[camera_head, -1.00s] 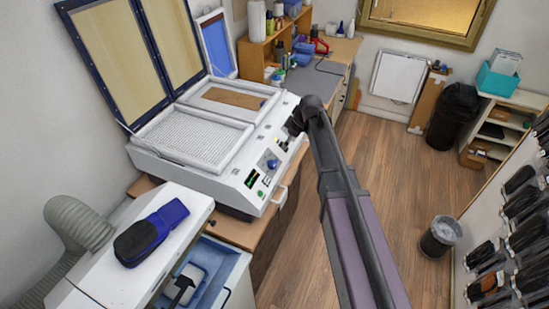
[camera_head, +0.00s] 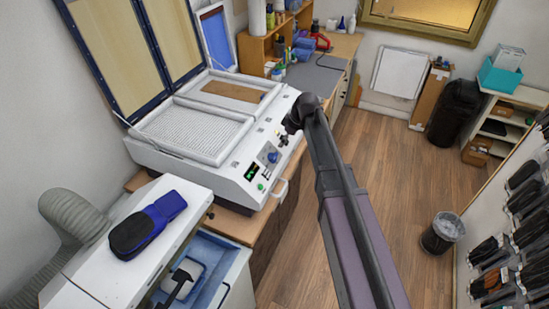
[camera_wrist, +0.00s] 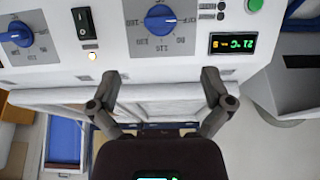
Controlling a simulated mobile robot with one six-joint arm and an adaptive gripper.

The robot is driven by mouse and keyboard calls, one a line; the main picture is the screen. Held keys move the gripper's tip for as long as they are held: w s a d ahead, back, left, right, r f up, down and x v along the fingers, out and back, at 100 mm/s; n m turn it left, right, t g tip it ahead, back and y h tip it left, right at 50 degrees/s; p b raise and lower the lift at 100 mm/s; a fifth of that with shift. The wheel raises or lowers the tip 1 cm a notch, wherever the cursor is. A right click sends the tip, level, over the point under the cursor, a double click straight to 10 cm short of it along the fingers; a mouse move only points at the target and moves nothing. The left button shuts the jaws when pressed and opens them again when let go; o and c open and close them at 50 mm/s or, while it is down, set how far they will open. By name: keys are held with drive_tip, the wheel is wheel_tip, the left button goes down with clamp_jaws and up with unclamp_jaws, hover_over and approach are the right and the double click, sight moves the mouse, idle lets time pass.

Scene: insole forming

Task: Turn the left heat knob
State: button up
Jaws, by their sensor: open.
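The left heat knob (camera_head: 273,156) is a blue dial on the sloping front panel of the white forming machine (camera_head: 214,152), beside its lit display (camera_head: 252,172). In the wrist view I take the blue knob (camera_wrist: 160,19) near the lit display (camera_wrist: 233,43) as this same knob; its top edge is near the picture's edge. A second blue knob (camera_wrist: 17,34) is at the left of the wrist view. My gripper (camera_wrist: 161,75) is open and empty, its fingers apart below the knob in that picture, not touching it. In the head view my arm ends just right of the knob.
A black rocker switch (camera_wrist: 84,22) lies between the two knobs. A green button (camera_head: 261,187) is near the display. The machine's framed lid (camera_head: 125,50) stands open.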

sight(275, 154)
drive_tip(key=shift+b+x, duration=4.5)
drive_tip(key=shift+x, duration=0.7)
drive_tip(key=c, duration=1.1)
